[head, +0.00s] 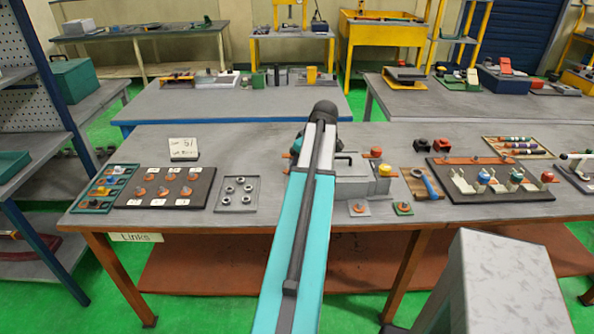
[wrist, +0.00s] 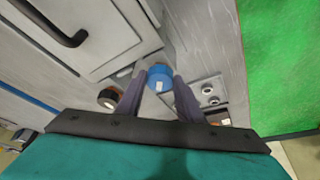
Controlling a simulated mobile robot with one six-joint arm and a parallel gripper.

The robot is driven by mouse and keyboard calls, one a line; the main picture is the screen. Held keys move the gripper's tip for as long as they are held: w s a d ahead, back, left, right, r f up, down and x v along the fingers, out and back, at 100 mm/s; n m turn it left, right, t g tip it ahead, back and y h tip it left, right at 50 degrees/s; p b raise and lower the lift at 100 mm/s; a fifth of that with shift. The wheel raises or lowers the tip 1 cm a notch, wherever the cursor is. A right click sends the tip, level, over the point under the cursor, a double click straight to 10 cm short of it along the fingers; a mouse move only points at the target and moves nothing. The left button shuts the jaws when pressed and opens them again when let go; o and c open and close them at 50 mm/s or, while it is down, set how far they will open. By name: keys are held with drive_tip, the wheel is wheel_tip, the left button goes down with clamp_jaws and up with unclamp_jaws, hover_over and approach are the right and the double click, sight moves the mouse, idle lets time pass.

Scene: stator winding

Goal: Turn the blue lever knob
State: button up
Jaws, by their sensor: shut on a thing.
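The blue lever knob (wrist: 158,77) shows in the wrist view between the two dark fingers of my gripper (wrist: 161,79). The fingers are closed on its sides, and a small pale mark shows on its face. The knob sits beside a grey metal box (wrist: 115,40) with a black bar handle (wrist: 62,30). In the head view my own arm covers the gripper and the blue knob. The grey box (head: 362,186) shows there just right of the arm, on the workbench.
In the wrist view a dark round knob (wrist: 108,98) lies close to the left finger, and a plate with round fittings (wrist: 211,92) lies close to the right. A parts tray (head: 238,207) lies left of my arm.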

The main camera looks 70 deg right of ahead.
drive_tip(key=n, duration=0.1)
drive_tip(key=n+y, duration=0.1)
drive_tip(key=n, duration=0.1)
drive_tip(key=n+b, duration=0.1)
drive_tip(key=shift+s+d+f+y, duration=0.2)
drive_tip(key=shift+s+d+y, duration=0.1)
drive_tip(key=shift+y, duration=0.1)
drive_tip(key=shift+n+y+b, duration=0.5)
drive_tip(key=shift+n+y, duration=0.1)
drive_tip(key=shift+n, duration=1)
drive_tip(key=shift+a, duration=0.1)
drive_tip(key=o, duration=1.1)
drive_tip(key=shift+c, duration=0.2)
drive_tip(key=shift+w+r, duration=0.1)
drive_tip(key=shift+w, duration=0.05)
drive_tip(key=shift+r, duration=0.2)
drive_tip(key=shift+d+r, duration=0.2)
drive_tip(key=shift+r, duration=0.3)
drive_tip(key=b+v, duration=0.2)
drive_tip(key=v, duration=1)
drive_tip(key=shift+s+r+b, duration=0.2)
drive_tip(key=shift+s+b, duration=0.1)
drive_tip(key=shift+b, duration=0.05)
